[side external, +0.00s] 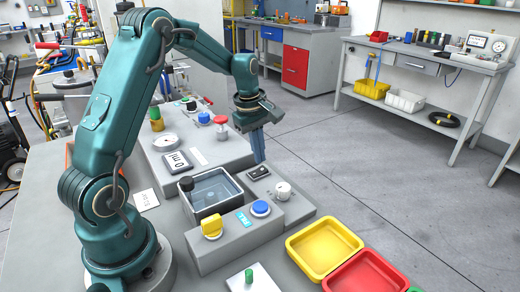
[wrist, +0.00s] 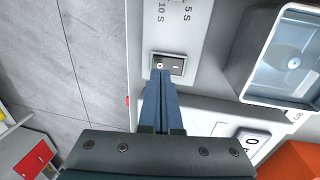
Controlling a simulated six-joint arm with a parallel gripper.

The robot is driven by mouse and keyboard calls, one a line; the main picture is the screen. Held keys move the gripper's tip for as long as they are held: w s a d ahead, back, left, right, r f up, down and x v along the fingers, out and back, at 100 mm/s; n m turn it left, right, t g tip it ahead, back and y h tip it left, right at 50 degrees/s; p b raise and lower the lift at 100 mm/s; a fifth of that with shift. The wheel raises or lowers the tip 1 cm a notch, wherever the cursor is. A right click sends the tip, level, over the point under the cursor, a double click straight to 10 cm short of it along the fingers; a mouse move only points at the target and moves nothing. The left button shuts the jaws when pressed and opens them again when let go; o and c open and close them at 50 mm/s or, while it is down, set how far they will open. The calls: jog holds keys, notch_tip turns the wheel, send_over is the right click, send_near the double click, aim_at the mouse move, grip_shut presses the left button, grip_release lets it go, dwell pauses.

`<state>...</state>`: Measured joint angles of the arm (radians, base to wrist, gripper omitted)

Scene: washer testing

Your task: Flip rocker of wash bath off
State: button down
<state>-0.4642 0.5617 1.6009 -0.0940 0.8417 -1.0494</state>
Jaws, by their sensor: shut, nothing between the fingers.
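The rocker switch (side external: 259,173) is a small black switch in a light frame on the grey panel, right of the wash bath. In the wrist view the rocker (wrist: 177,67) shows a ring mark on its left half and a dash on its right half. The wash bath (side external: 238,207) is a square basin of clear liquid; its rim also shows in the wrist view (wrist: 248,66). My gripper (side external: 260,161) is shut and empty, pointing down, its tips just above or at the rocker. In the wrist view the fingertips (wrist: 167,72) overlap the rocker's near edge; I cannot tell whether they touch.
A white knob (side external: 283,190), a blue button (side external: 261,208) and a yellow knob (side external: 212,225) stand around the bath. A black knob (side external: 186,184) sits at its left corner. A yellow tray (side external: 290,240) and a red tray (side external: 325,287) lie at the front right.

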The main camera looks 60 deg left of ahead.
aim_at(258, 172)
jog(key=shift+w+f, duration=0.2)
jog(key=shift+f, duration=0.95)
jog(key=shift+w+f, duration=0.1)
jog(key=shift+f, duration=0.1)
jog(key=shift+s, duration=0.85)
jog(key=shift+r, duration=0.2)
